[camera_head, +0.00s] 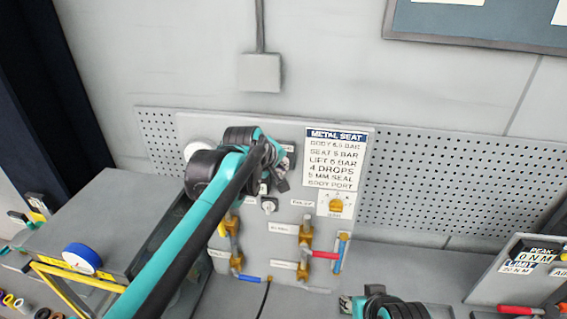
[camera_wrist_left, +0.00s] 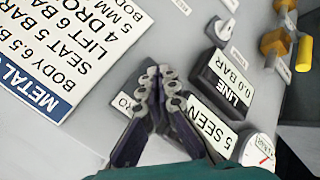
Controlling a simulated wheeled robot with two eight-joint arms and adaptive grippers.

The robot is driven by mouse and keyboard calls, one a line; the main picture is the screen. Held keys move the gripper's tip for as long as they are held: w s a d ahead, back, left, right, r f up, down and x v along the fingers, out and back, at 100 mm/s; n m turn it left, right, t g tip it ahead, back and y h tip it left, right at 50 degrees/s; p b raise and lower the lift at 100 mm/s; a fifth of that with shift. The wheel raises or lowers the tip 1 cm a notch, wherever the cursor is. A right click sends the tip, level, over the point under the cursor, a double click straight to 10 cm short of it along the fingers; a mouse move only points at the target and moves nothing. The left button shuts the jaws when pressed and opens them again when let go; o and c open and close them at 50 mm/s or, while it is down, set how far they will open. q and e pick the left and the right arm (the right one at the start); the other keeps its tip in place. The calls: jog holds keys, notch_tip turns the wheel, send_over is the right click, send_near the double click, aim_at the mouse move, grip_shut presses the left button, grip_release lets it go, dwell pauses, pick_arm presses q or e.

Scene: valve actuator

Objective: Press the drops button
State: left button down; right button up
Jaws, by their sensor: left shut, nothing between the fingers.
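My left gripper (camera_head: 276,180) is shut and empty in front of the upper part of the grey valve panel (camera_head: 325,270). In the left wrist view its fingertips (camera_wrist_left: 160,78) are together close to the panel face. They partly cover a small white label (camera_wrist_left: 125,103) of which only "RO" reads. Beside the fingers is a display (camera_wrist_left: 212,112) reading "5 SEEN". No drops button shows clearly; the fingers hide the spot beside the label. I cannot tell whether they touch anything.
The "METAL SEAT" sign (camera_head: 335,160) is right of the gripper. A line display (camera_wrist_left: 228,82) reads 0.0 bar near a gauge (camera_wrist_left: 258,152). Brass valves with a red handle (camera_head: 325,255) and a blue handle (camera_head: 250,278) are below. A grey box (camera_head: 85,215) stands left.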

pick_arm(q)
jog(key=shift+w+d, duration=0.1)
jog(key=shift+w, duration=0.45)
dwell(0.8)
dwell(0.3)
jog(key=shift+s+a, duration=0.2)
jog(key=shift+s, duration=0.8)
jog(key=shift+s+a, duration=0.25)
jog(key=shift+s, duration=0.95)
jog(key=shift+s+a, duration=0.25)
jog(key=shift+s, duration=0.95)
jog(key=shift+f, duration=0.1)
